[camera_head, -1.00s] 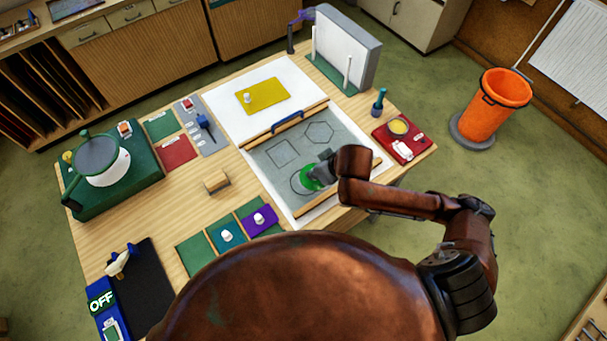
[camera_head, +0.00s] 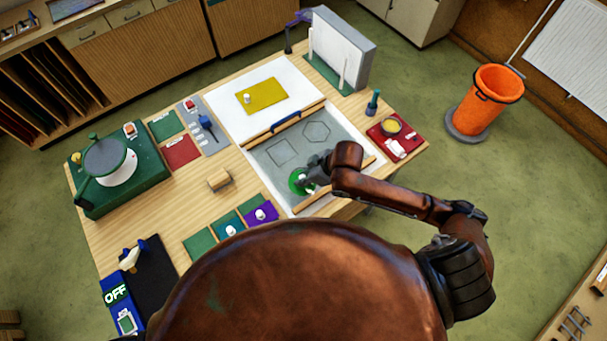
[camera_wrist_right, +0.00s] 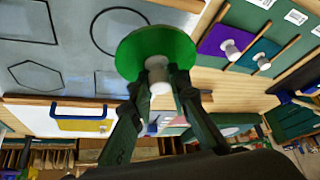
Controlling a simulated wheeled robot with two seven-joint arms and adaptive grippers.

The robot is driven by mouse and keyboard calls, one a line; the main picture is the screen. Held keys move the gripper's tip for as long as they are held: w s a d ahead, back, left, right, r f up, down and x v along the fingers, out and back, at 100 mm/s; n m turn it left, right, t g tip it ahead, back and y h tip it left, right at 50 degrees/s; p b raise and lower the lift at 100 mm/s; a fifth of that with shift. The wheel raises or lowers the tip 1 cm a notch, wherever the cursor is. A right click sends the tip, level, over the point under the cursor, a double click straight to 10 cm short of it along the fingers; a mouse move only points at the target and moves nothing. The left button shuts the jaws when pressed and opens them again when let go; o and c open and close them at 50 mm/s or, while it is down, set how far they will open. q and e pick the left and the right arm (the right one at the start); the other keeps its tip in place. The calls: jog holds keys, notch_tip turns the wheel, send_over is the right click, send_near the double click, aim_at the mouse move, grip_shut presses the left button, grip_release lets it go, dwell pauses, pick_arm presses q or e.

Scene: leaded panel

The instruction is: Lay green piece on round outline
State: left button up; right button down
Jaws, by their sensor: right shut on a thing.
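The green piece (camera_head: 298,182) is a flat round disc with a white knob, and it also shows in the wrist view (camera_wrist_right: 150,45). My right gripper (camera_wrist_right: 159,84) is shut on its knob. The disc looks held above the grey leaded panel (camera_head: 296,146); the exact gap is unclear. The round outline (camera_wrist_right: 94,32) shows partly beside the disc in the wrist view, with the disc covering part of it. In the head view the disc and gripper hide most of this outline. My left gripper is not in view.
The panel also bears a square outline (camera_head: 283,152) and a hexagon outline (camera_head: 316,132). Wooden strips and a blue handle (camera_head: 286,122) border it. A purple piece (camera_head: 261,215) lies near the front, and a yellow piece (camera_head: 262,95) lies behind the panel.

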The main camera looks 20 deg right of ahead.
jog(key=w+f, duration=0.1)
jog(key=f, duration=0.1)
jog(key=w+d+f, duration=0.1)
jog(key=w+f, duration=0.3)
jog(key=shift+w+d+p, duration=0.25)
jog(key=shift+d+p, duration=0.1)
notch_tip(320, 180, down, 3)
jog(key=shift+w+f+p, duration=0.1)
jog(key=shift+p, duration=0.4)
jog(key=shift+d+f, duration=0.1)
jog(key=c, duration=1.8)
grip_release()
jog(key=shift+f, duration=0.1)
jog(key=b+v, duration=0.1)
jog(key=v, duration=1.1)
